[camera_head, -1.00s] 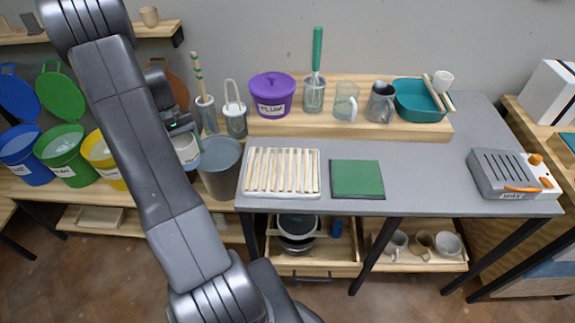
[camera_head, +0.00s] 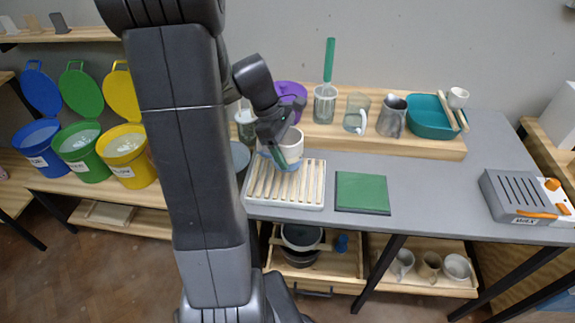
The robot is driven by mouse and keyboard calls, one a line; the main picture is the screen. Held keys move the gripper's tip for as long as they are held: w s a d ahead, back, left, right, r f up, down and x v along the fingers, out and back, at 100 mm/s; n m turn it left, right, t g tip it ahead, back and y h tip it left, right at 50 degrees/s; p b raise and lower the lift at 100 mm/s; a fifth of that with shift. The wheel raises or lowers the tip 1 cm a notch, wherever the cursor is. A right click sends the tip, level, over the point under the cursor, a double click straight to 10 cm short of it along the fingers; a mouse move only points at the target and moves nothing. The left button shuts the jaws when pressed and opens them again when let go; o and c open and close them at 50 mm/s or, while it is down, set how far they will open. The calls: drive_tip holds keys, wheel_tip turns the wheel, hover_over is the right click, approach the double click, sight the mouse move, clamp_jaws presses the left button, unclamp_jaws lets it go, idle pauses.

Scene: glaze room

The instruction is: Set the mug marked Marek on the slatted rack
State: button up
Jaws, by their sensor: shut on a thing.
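My gripper (camera_head: 284,150) is shut on a white mug (camera_head: 294,143) with a bluish lower part. The mug is upright over the back part of the slatted rack (camera_head: 312,194), a white tray with pale wooden slats on the grey table. I cannot tell whether the mug touches the slats or is a little above them. No name on the mug can be read from here. My gripper hides part of the mug, and my arm passes in front of the area left of the rack.
A green mat (camera_head: 362,191) lies right of the rack. Behind stand a glass jug (camera_head: 356,112), a grey jug (camera_head: 392,117) and a teal basin (camera_head: 431,116) on a wooden riser. A grey heater-like box (camera_head: 515,194) is at the right. The table between mat and box is clear.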

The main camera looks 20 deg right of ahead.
drive_tip(key=shift+f, duration=2.6)
drive_tip(key=o, duration=1.2)
drive_tip(key=shift+c, duration=0.2)
drive_tip(key=v, duration=1.2)
drive_tip(key=shift+r+p, duration=0.2)
drive_tip(key=shift+p, duration=0.1)
drive_tip(key=shift+d, duration=0.1)
